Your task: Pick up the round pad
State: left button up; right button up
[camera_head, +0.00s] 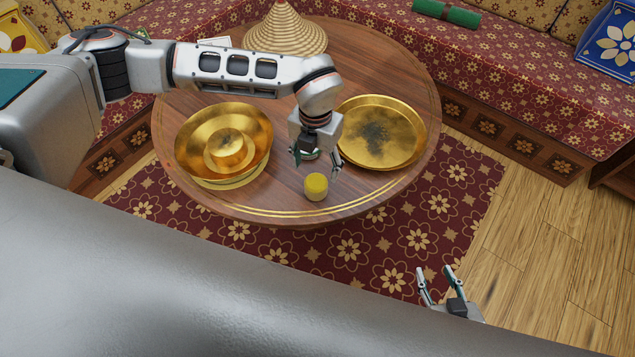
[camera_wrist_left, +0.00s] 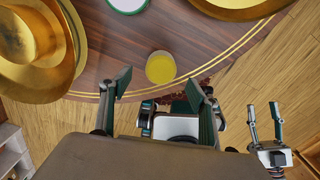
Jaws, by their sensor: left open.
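My left gripper (camera_head: 315,167) is open and empty above the table, pointing down. Its two fingers also show in the left wrist view (camera_wrist_left: 159,80), with the pad beyond their tips. My right gripper (camera_head: 435,271) is open and empty, low in front of the table over the rug's edge. It also shows at the right of the left wrist view (camera_wrist_left: 263,106).
A small yellow cup-like thing (camera_head: 316,188) stands near the table's front edge, just before my left gripper. A gold bowl (camera_head: 250,120) is to the left, a gold tray (camera_head: 415,125) to the right. A woven cone lid (camera_head: 286,30) stands at the back of the round table (camera_head: 290,200).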

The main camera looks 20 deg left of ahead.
aim_at(316, 182)
pick_arm(q)
jog(key=f, duration=0.7)
jog(key=shift+s+d+f, duration=0.1)
jog(key=shift+s+f, duration=0.05)
jog(key=shift+s, duration=0.1)
jog(key=c, duration=1.2)
